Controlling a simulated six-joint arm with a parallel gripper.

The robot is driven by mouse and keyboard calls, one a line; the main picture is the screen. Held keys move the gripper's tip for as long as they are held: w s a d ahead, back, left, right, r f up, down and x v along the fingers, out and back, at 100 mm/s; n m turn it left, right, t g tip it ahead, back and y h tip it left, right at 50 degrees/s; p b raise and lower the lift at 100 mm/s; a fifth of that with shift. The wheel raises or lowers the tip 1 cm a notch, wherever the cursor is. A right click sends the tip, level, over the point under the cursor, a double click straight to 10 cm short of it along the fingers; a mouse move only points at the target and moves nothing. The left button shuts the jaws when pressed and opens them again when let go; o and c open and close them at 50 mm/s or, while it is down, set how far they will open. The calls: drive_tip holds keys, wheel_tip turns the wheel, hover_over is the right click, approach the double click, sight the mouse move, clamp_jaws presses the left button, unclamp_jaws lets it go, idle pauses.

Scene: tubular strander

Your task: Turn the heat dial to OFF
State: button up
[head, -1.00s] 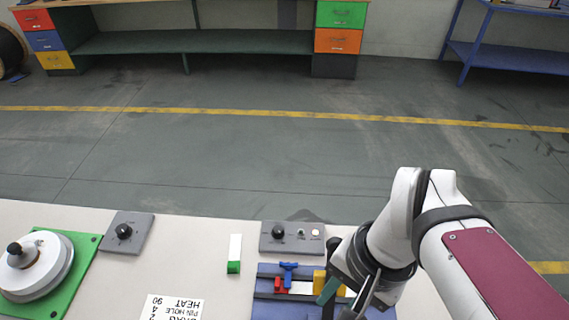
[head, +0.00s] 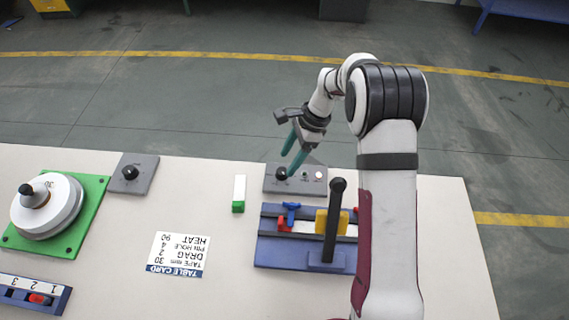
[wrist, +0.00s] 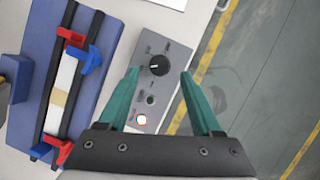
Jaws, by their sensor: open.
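A round black dial (head: 281,174) with a white pointer line sits on a small grey panel (head: 312,187) at the table's far edge. The panel also bears a smaller knob and a lit lamp (head: 318,175). Its markings are too small to read. In the wrist view the dial (wrist: 158,65) lies between my two teal fingertips, with a gap on each side. My gripper (head: 288,162) is open and empty, pointing down at the dial; it also shows in the wrist view (wrist: 159,73). I cannot tell how far the tips are above the panel.
A blue fixture (head: 275,252) with red and blue clamps and an upright black lever (head: 334,222) stands just nearer. A green-and-white block (head: 239,194), a printed card (head: 177,254), another dial plate (head: 133,174) and a white wheel (head: 48,208) lie left.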

sight(282, 170)
drive_tip(key=shift+x, duration=2)
drive_tip(key=shift+c, duration=0.2)
clamp_jaws()
